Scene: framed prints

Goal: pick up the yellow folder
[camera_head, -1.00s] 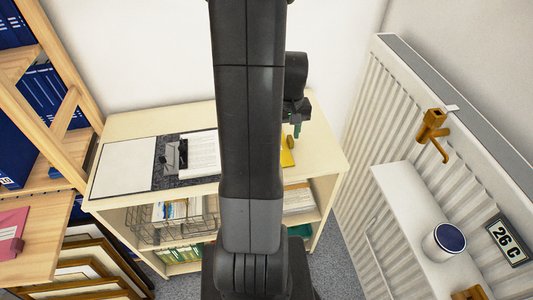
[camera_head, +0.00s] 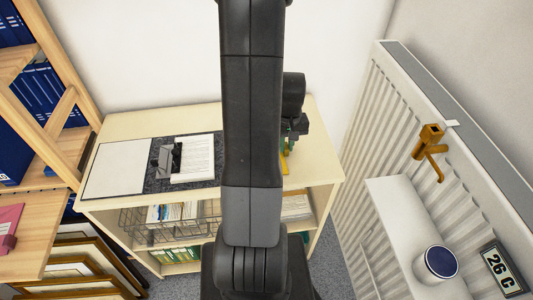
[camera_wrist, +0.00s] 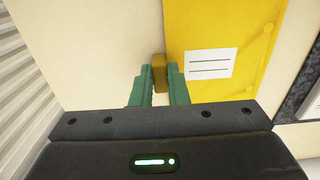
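The yellow folder (camera_wrist: 230,25) lies flat on the cream top of a low cabinet and carries a white lined label. A brown-gold grip block (camera_wrist: 159,72) sits at its left edge in the wrist view. My gripper's green fingers (camera_wrist: 160,80) stand on both sides of this block, with no clear gap, and appear shut on it. In the head view the folder (camera_head: 285,166) is mostly hidden behind my arm and gripper (camera_head: 287,150).
The cabinet top (camera_head: 310,120) is clear to the right of the folder. A dark mat (camera_head: 205,186) with papers lies to the left.

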